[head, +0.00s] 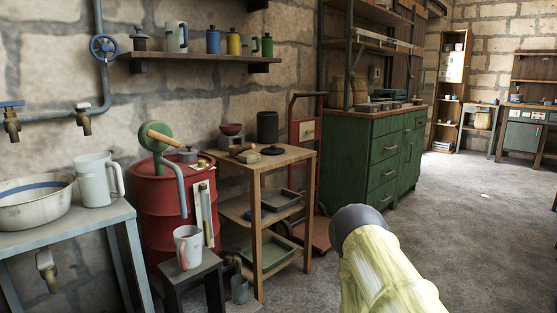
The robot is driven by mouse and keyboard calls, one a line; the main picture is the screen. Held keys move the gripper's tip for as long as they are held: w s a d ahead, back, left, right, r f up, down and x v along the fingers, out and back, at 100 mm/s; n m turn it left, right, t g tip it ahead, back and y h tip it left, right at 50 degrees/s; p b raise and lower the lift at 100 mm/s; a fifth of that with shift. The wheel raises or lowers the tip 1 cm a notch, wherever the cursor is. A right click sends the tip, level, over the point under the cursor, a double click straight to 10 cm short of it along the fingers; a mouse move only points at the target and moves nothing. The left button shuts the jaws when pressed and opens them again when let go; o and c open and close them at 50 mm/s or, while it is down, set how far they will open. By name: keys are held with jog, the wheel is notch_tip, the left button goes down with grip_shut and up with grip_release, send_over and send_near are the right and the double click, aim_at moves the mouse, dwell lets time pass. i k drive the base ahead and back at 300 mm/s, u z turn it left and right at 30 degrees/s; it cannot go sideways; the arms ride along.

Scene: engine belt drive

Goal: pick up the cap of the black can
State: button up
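A black can (268,127), upright and cylindrical, stands at the back of the top of a wooden shelf table (257,162). Its top looks flat and dark; I cannot make out a separate cap on it. Part of my arm (385,268), in a pale yellow cover with a dark grey rounded end, shows at the lower right, in front of and right of the table. My gripper's fingers are not seen.
A green cabinet (383,165) stands behind right. Open floor (480,220) lies right.

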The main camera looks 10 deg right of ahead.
aim_at(273, 151)
jog(key=z, duration=0.95)
jog(key=i, duration=1.3)
jog(key=u, duration=0.6)
jog(key=i, duration=0.9)
jog(key=u, duration=0.9)
